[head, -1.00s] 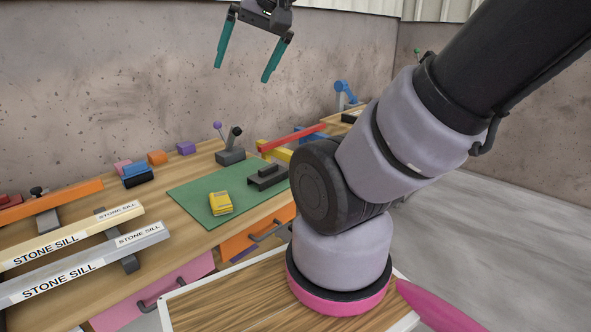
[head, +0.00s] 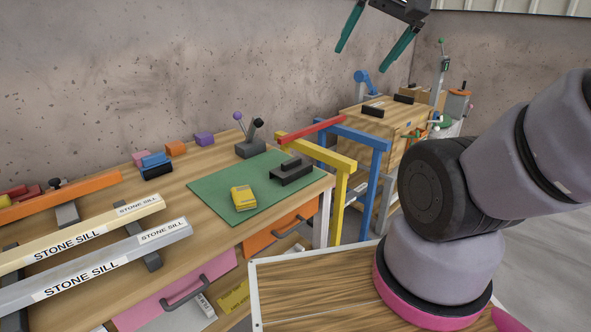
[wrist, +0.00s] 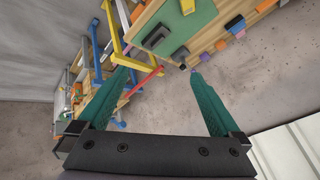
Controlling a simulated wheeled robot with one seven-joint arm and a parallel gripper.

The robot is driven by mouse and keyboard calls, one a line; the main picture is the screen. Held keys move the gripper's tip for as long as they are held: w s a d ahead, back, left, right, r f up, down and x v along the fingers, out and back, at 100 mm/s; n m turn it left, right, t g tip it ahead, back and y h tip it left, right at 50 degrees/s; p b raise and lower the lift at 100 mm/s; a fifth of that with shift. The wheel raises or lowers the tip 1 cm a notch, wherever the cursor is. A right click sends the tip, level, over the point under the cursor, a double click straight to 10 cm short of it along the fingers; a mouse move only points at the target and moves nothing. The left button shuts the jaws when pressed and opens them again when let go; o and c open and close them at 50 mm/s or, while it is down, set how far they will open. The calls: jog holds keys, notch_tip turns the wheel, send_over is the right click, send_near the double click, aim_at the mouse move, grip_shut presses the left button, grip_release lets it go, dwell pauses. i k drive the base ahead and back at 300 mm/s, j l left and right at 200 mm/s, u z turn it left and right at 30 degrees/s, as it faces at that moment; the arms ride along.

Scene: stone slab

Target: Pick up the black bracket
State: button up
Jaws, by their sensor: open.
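The black bracket (head: 291,172) is a dark stepped piece lying on the right part of the green mat (head: 222,188) on the wooden workbench. In the wrist view the bracket (wrist: 156,36) shows near the top, beyond the fingertips. My gripper (head: 364,58) has two teal fingers. It hangs high at the top of the head view, well above and apart from the bracket. In the wrist view my gripper (wrist: 158,76) is open with nothing between its fingers.
A yellow box (head: 243,198) lies left of the bracket on the mat. A dark stand (head: 250,148) is behind it. Yellow (head: 342,190) and blue (head: 372,165) frames and a red bar (head: 312,129) stand to the right. Stone sills (head: 100,262) lie at left.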

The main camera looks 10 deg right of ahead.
aim_at(293, 169)
jog(key=i+l, duration=0.6)
jog(key=l, duration=0.25)
jog(key=i+l, duration=0.6)
jog(key=l, duration=0.25)
